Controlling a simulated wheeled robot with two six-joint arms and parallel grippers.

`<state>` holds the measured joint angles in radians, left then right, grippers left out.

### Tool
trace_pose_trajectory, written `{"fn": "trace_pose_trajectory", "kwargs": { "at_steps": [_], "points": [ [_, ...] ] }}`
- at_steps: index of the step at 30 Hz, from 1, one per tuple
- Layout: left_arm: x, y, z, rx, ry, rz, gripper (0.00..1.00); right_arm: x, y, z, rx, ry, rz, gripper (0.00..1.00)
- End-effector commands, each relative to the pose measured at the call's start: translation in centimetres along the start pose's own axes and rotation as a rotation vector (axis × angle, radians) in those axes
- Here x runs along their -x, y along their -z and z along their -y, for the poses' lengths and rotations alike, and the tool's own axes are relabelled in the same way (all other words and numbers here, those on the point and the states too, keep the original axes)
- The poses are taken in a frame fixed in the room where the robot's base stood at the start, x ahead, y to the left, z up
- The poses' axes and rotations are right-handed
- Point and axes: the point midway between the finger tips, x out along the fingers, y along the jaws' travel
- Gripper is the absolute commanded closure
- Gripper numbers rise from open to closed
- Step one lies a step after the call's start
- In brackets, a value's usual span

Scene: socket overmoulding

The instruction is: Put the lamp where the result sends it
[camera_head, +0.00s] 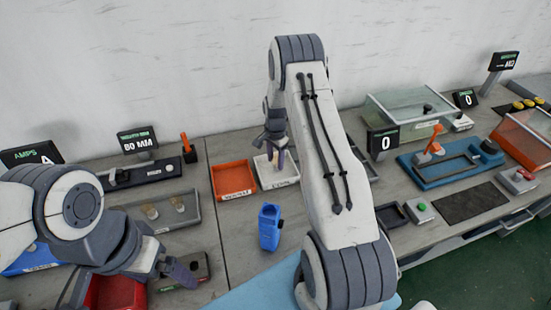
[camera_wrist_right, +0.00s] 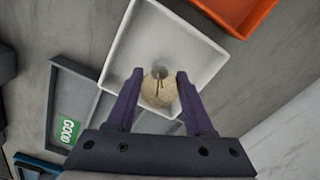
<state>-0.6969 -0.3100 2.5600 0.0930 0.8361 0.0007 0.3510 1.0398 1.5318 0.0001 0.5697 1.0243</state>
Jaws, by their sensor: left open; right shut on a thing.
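My right gripper (camera_head: 276,152) is over the white tray (camera_head: 262,178) near the back middle of the bench. In the right wrist view the gripper (camera_wrist_right: 155,82) is shut on a clear, round lamp (camera_wrist_right: 157,92) with a filament visible inside. The lamp lines up with the white tray's inside; whether it touches the floor cannot be told. An orange-red tray (camera_head: 233,193) is left of the white one. A grey tray with a green GOOD label (camera_wrist_right: 68,130) lies beside the white tray in the wrist view. My left gripper (camera_head: 172,272) is open at front left.
Lamp-like pieces lie in a grey tray (camera_head: 198,218) at left. A blue handheld device (camera_head: 269,228) stands before the white tray. A display (camera_head: 382,142) reads 0; another (camera_head: 138,140) appears to read 60 MM. A blue lever fixture (camera_head: 450,162) stands right. My right arm hides some bench.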

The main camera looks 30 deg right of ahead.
Motion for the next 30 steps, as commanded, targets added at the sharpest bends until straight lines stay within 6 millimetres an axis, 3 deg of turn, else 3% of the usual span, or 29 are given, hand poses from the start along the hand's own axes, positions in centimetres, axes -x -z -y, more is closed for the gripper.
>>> {"fn": "trace_pose_trajectory", "kwargs": {
  "at_steps": [6, 7, 9, 22, 30],
  "points": [
    [-0.5, 0.0, 0.0, 0.0, 0.0, 0.0, 0.05, -0.5, 0.0, 0.0, 0.0, 0.0, 0.0, 1.0],
    [-0.3, 0.0, 0.0, 0.0, 0.0, 0.0, 0.05, -0.4, 0.0, 0.0, 0.0, 0.0, 0.0, 0.36],
    [-0.3, 0.0, 0.0, 0.0, 0.0, 0.0, 0.05, -0.3, 0.0, 0.0, 0.0, 0.0, 0.0, 0.17],
    [-0.3, 0.0, 0.0, 0.0, 0.0, 0.0, 0.05, 0.6, 0.1, 0.1, 0.0, 0.002, -0.001, 0.17],
    [-2.0, -0.1, 0.1, -0.001, 0.0, 0.0, 0.05, 6.0, 0.1, 0.1, 0.0, 0.006, -0.004, 0.17]
  ]
}}
